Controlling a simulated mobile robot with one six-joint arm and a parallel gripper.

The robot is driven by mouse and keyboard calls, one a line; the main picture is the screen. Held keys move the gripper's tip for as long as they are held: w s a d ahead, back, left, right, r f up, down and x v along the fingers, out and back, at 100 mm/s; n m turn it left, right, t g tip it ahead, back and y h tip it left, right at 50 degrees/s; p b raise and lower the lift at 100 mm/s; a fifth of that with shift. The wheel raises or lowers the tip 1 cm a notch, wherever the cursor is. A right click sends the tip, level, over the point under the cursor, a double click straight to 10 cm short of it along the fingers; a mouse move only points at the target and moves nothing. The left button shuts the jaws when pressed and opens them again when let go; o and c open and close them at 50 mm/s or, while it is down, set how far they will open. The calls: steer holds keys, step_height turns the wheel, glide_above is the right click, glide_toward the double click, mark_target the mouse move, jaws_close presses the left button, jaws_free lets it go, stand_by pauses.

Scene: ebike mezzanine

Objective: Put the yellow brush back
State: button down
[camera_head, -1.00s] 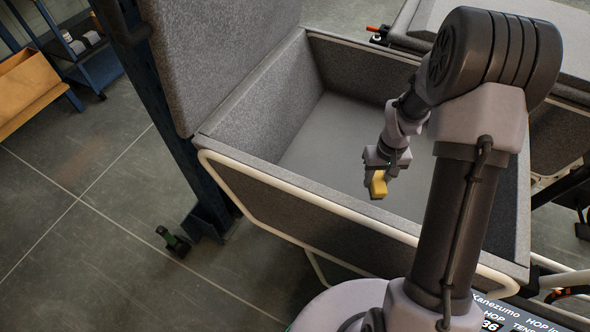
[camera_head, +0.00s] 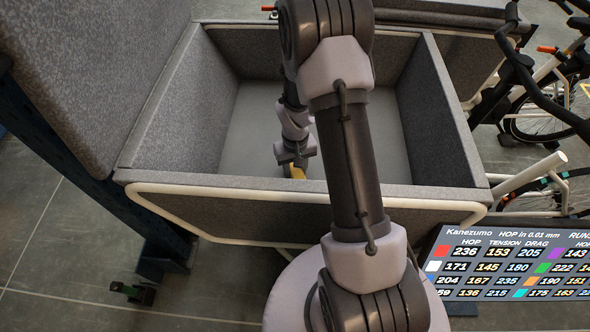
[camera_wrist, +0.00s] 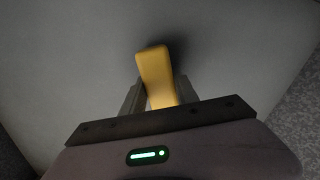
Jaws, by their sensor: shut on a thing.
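The yellow brush (camera_wrist: 156,75) is held between the two fingers of my gripper (camera_wrist: 160,95) in the wrist view. Only a smooth yellow block-like part of it shows; no bristles are visible. In the head view the brush (camera_head: 297,172) is a small yellow patch below my gripper (camera_head: 296,158), partly hidden behind the front wall of a grey felt-lined box (camera_head: 300,197). My gripper is inside the box opening, over its plain grey floor (camera_head: 245,125). In the wrist view the brush's far end is over this floor, with a dark shadow close to it.
A grey panel (camera_head: 95,60) and dark blue post (camera_head: 60,130) stand at the left. Bicycles (camera_head: 545,110) and a screen of numbers (camera_head: 510,265) are at the right. The visible box floor is empty.

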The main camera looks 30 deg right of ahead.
steer(key=shift+f, duration=0.2)
steer(key=c, duration=0.9)
jaws_free()
steer(key=shift+r, duration=0.15)
step_height(320, 180, up, 20)
steer(key=a+t+p, duration=0.1)
steer(key=a+p, duration=0.2)
steer(key=p, duration=0.2)
steer(key=s+a+r+m+t, duration=0.1)
steer(key=s+a+r, duration=0.15)
steer(key=r, duration=0.35)
steer(key=s+a+r+t, duration=0.1)
steer(key=s+a+r, duration=0.1)
steer(key=a+r, duration=0.3)
steer(key=s+a+r+t, duration=0.1)
steer(key=s+a+r, duration=0.1)
steer(key=s+r, duration=0.1)
steer(key=s+a+r+t+y, duration=0.1)
steer(key=s+a+r, duration=0.1)
steer(key=s, duration=0.3)
steer(key=s+a+r+m+y, duration=0.1)
steer(key=s+a+r, duration=0.1)
steer(key=s+r, duration=0.2)
steer(key=shift+s+r+t, duration=0.1)
steer(key=shift+s+t, duration=0.3)
